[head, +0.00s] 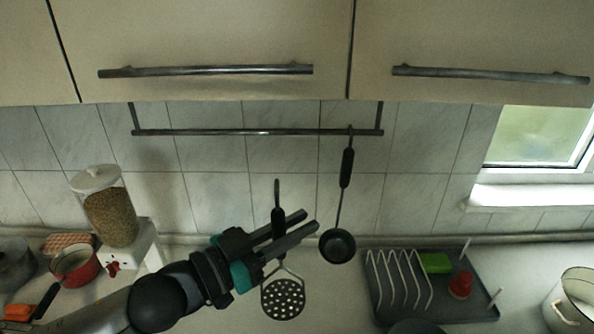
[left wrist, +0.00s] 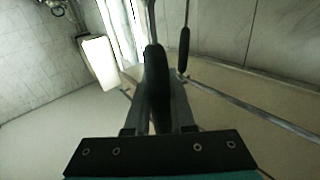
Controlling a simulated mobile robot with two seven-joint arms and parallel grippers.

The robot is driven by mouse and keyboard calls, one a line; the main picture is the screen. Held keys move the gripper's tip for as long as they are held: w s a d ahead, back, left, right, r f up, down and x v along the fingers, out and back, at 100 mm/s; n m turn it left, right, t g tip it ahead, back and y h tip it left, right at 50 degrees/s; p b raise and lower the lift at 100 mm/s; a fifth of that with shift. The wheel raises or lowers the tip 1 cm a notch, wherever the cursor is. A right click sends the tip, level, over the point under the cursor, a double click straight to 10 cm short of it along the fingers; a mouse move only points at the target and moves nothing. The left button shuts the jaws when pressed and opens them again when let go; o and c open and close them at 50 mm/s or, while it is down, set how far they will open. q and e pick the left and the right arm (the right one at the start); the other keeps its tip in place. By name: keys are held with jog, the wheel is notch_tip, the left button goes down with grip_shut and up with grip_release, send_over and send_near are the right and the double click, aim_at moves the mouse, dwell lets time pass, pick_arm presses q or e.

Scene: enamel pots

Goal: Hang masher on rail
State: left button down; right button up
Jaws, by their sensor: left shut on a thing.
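The masher (head: 283,297) has a round perforated head, a dark handle and a hook at its top. It is held upright, head down, in front of the tiled wall. My left gripper (head: 308,220) is shut on its dark handle, which also shows between the fingers in the left wrist view (left wrist: 157,88). The dark rail (head: 230,132) runs along the wall under the cabinets. The masher's hook shows below the rail in the head view, apart from it. My right gripper is not in view.
A black ladle (head: 338,246) hangs near the rail's right end, to the right of my gripper. Cabinet handles (head: 205,71) are above. A grey dish rack (head: 455,305) stands at lower right. A grain jar (head: 109,217) and red pot (head: 76,265) stand at left.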

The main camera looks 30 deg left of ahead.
pick_arm(q)
jog(key=shift+m+g+h, duration=0.3)
jog(key=shift+m+h, duration=0.1)
jog(key=shift+h, duration=0.2)
jog(key=r, duration=0.1)
jog(key=r+p, duration=0.1)
jog(key=r, duration=0.1)
jog(key=r+p, duration=0.1)
jog(key=shift+w+a+r, duration=0.1)
jog(key=shift+w+r, duration=0.2)
jog(key=shift+r, duration=0.05)
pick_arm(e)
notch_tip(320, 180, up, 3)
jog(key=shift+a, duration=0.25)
pick_arm(q)
jog(key=w+a+f+b, duration=0.1)
jog(key=w+a, duration=0.5)
jog(key=w, duration=0.6)
jog(key=shift+w+f, duration=0.3)
jog(key=shift+f, duration=0.3)
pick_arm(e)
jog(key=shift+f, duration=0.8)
pick_arm(q)
jog(key=c, duration=0.7)
grip_release()
